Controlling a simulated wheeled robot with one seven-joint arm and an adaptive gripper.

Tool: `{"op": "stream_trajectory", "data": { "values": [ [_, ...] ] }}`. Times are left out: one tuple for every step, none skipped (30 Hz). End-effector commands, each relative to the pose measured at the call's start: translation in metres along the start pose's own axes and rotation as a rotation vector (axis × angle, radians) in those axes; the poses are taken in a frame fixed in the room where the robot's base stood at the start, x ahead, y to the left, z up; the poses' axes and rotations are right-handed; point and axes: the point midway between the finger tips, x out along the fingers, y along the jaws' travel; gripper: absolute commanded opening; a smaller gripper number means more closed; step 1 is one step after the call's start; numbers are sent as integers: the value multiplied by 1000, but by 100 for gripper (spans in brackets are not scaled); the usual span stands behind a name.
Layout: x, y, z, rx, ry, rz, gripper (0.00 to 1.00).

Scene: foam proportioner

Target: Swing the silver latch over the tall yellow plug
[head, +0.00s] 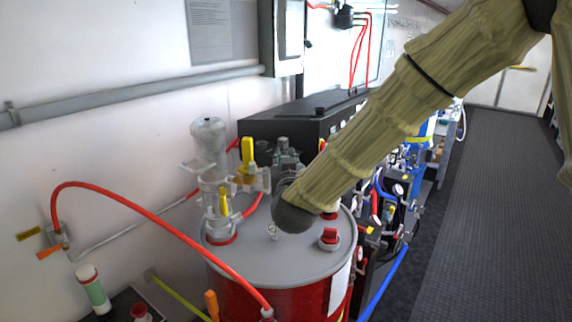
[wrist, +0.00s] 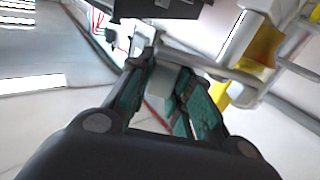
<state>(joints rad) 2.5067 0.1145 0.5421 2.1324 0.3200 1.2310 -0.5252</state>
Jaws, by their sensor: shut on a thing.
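The tall yellow plug (head: 247,156) stands upright on the grey fitting above the red drum. In the wrist view the larger yellow part (wrist: 262,48) is at the upper right, beside a grey bar. My gripper (head: 284,176) is just right of the plug in the head view, mostly hidden behind my arm. In the wrist view my gripper (wrist: 168,98) has its green-padded fingers around a pale grey, block-like piece, which looks like the silver latch (wrist: 160,80). The latch is apart from the yellow plug there. Its pivot is not clear to see.
A second, lower yellow handle (head: 223,203) sits left of my arm above the drum lid (head: 250,260). A clear cylinder (head: 208,142) stands behind it. A red hose (head: 150,215) arcs across the left. A black box (head: 285,122) is behind; the aisle floor (head: 480,200) is clear.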

Motion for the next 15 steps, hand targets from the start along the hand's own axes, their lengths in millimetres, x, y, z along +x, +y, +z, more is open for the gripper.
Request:
{"op": "stream_trajectory", "data": {
  "values": [
    [-2, -2, 1, -4, 3, 33, 0],
    [-3, -2, 1, -4, 2, 56, 0],
    [-5, -2, 1, -4, 3, 86, 0],
    [-6, -2, 1, -3, 2, 109, 0],
    [-7, -3, 1, -3, 2, 131, 0],
    [-8, -3, 0, -3, 3, 161, 0],
    [-9, -4, 0, -3, 3, 183, 0],
    [-10, -4, 0, -3, 3, 206, 0],
    [-12, -4, 0, -3, 3, 236, 0],
    [-13, -4, 0, -3, 3, 259, 0],
    [-14, -4, 0, -3, 3, 282, 0],
    [-15, -5, 0, -3, 3, 313, 0],
    [-16, -5, -1, -2, 3, 336, 0],
    [-17, -5, 0, -2, 2, 358, 0],
    [-19, -6, 0, -2, 2, 388, 0]
  ]
}}
